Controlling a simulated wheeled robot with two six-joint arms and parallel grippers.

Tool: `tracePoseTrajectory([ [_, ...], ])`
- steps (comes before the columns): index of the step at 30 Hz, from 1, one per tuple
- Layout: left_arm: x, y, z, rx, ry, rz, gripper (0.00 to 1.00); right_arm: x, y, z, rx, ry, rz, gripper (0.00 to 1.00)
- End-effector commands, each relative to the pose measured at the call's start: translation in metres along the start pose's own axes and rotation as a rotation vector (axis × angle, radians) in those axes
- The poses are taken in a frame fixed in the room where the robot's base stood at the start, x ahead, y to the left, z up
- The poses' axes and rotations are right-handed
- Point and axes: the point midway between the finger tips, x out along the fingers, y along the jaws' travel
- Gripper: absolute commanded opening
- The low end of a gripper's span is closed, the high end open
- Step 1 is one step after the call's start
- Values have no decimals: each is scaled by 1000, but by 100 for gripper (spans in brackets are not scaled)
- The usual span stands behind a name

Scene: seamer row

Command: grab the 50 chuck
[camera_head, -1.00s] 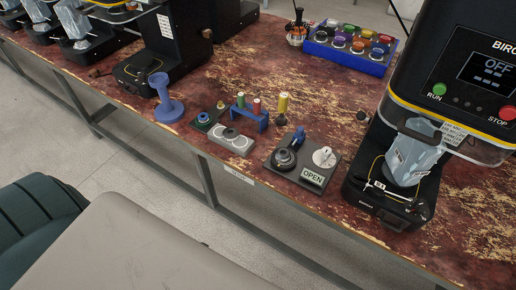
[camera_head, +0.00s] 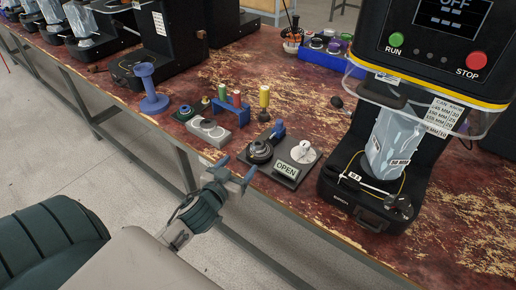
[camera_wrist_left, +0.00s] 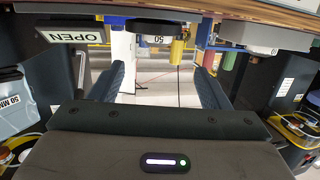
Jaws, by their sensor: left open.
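The 50 chuck (camera_head: 260,151) is a black round piece on a dark plate (camera_head: 288,181) near the table's front edge. The plate also carries an OPEN sign (camera_head: 286,169) and a white knob (camera_head: 304,149). In the left wrist view the chuck (camera_wrist_left: 165,27) shows as a dark disc with a label reading 50, at the top beyond the fingers. My left gripper (camera_head: 237,170) is open and empty, just in front of the table edge and below the chuck, apart from it. In the left wrist view its fingers (camera_wrist_left: 157,85) are spread wide. My right gripper is not in view.
A black seaming machine (camera_head: 375,200) stands to the right. A grey block (camera_head: 208,131), a blue stand (camera_head: 230,112) and a blue spool (camera_head: 149,90) are to the left. A blue rack (camera_head: 320,52) is at the back.

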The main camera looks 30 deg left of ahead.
Motion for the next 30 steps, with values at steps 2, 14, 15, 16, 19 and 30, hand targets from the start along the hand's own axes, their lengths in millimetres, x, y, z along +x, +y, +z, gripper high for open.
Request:
tracePoseTrajectory([
  [2, 11, 0, -4, -4, 11, 4, 70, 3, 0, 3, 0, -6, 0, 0],
  [14, 56, 1, -2, -3, 8, 4, 70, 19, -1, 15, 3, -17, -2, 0],
  [15, 59, 2, -2, -3, 8, 4, 70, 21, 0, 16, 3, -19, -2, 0],
  [16, 63, 2, -2, -4, 8, 3, 70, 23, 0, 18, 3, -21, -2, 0],
  [19, 79, 4, 0, -5, 7, 3, 70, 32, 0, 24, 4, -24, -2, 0],
  [30, 105, 5, 2, -1, 7, 5, 70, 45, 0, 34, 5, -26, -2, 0],
])
